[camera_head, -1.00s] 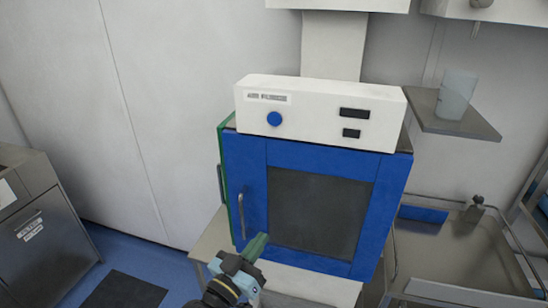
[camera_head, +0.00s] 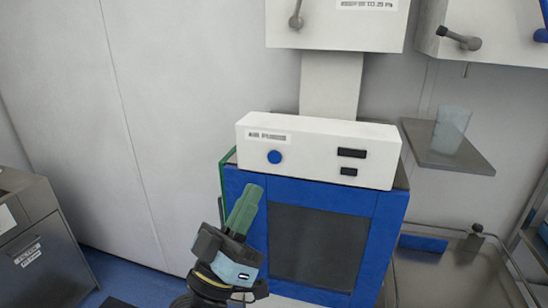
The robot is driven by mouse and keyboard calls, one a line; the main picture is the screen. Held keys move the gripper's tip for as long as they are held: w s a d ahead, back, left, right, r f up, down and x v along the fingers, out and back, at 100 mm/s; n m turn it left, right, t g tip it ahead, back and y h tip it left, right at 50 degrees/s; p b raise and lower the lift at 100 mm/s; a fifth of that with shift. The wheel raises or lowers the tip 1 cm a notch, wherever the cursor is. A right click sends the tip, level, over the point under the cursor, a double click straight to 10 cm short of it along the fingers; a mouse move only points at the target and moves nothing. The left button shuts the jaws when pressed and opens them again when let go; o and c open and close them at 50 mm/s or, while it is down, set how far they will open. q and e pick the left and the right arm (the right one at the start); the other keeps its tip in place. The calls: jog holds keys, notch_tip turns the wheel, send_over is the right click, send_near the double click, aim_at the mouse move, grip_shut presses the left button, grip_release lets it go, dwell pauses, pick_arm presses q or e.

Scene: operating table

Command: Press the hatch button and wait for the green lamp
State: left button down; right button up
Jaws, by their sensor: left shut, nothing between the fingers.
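A white control panel (camera_head: 312,135) sits on top of a blue-framed hatch (camera_head: 368,245) with a dark window (camera_head: 315,245). A round blue button (camera_head: 274,157) is on the panel's left part, below a label. Two small dark rectangles (camera_head: 351,153) are on its right part; no green light shows on them. My left gripper (camera_head: 247,195) has green fingers, is shut and empty, and points up in front of the hatch's left side. Its tips are below and left of the button, apart from it in the picture. It hides the door handle. My right gripper is not in view.
A grey shelf with a clear cup (camera_head: 451,129) is right of the panel. White wall boxes with levers (camera_head: 335,22) hang above. A metal cabinet (camera_head: 38,245) stands at the left, and a metal tray table (camera_head: 455,275) at the lower right.

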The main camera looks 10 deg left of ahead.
aim_at(274, 157)
pick_arm(q)
jog(key=shift+w+d+b, duration=0.15)
jog(key=shift+w+b, duration=1.1)
jog(key=shift+w, duration=3.15)
jog(key=shift+w, duration=0.4)
jog(key=shift+w, duration=0.4)
jog(key=shift+s, duration=0.2)
jog(key=shift+s+p, duration=0.35)
jog(key=shift+s, duration=0.3)
